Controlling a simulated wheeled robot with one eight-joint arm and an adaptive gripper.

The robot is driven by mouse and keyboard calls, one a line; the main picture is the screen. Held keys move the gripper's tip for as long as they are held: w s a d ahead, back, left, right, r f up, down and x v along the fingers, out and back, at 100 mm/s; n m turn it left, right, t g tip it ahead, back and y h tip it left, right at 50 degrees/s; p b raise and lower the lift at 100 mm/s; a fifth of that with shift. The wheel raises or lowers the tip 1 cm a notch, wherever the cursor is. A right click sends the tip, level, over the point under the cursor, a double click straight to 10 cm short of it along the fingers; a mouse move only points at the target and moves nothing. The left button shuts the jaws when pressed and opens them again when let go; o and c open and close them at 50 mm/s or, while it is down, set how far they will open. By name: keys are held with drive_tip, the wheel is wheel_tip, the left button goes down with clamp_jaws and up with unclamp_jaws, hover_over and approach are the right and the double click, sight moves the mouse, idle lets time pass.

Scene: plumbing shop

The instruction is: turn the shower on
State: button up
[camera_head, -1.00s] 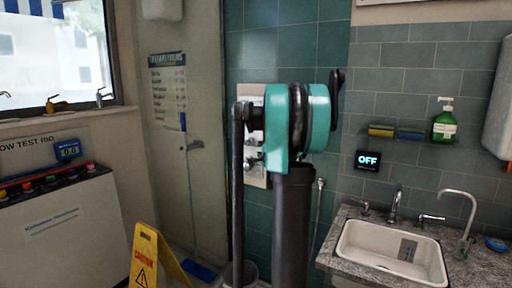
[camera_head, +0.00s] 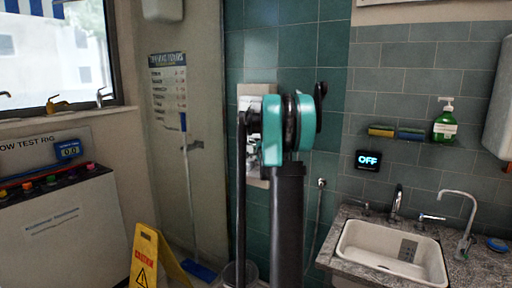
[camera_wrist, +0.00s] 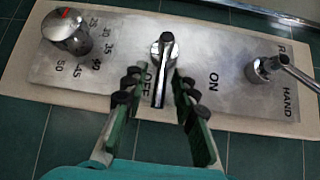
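In the wrist view a brushed metal plate (camera_wrist: 110,40) on the tiled wall carries three controls. The middle chrome lever (camera_wrist: 162,62) points toward the bottom of the picture, beside the OFF mark and left of the ON mark. My gripper (camera_wrist: 158,90) is open, with one finger on each side of the lever's lower end; contact is not clear. A temperature knob (camera_wrist: 68,32) is at the left, and a lever (camera_wrist: 264,68) by HAND is at the right. In the head view the panel (camera_head: 257,90) is partly behind my arm, which hides my gripper. A display (camera_head: 368,160) reads OFF.
A sink (camera_head: 392,250) in a stone counter stands at the right. A shower hose (camera_head: 319,210) hangs beside my arm. A yellow caution sign (camera_head: 148,258) stands on the floor at the left, near a squeegee (camera_head: 190,200) and a test rig (camera_head: 60,225).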

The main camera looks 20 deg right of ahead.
sight(252, 144)
clamp_jaws()
drive_tip(key=shift+r, duration=0.15)
idle(0.4)
drive_tip(key=shift+w+a+r+n+g+h, duration=0.1)
drive_tip(key=shift+r+n+g+h, duration=0.05)
drive_tip(key=shift+r+n+g, duration=0.5)
drive_tip(key=shift+w+a+r+n+g+h, duration=0.15)
drive_tip(key=shift+r+n+g, duration=0.25)
drive_tip(key=shift+n+g, duration=0.45)
drive_tip(key=shift+w+a+r+n+g+h, duration=0.1)
drive_tip(key=shift+w+r+n+g+h, duration=0.1)
drive_tip(key=shift+r+n+g, duration=0.25)
drive_tip(key=shift+w+a+r+n+g+h, duration=0.1)
drive_tip(key=shift+r+n+g+h, duration=0.1)
drive_tip(key=shift+g, duration=0.45)
drive_tip(key=shift+w+a+r+n+g+h, duration=0.2)
drive_tip(key=shift+n+g, duration=0.1)
drive_tip(key=shift+g, duration=0.15)
drive_tip(key=shift+w+a+r+n+g+h, duration=0.1)
drive_tip(key=shift+r+n+g+h, duration=0.15)
drive_tip(key=shift+g, duration=0.2)
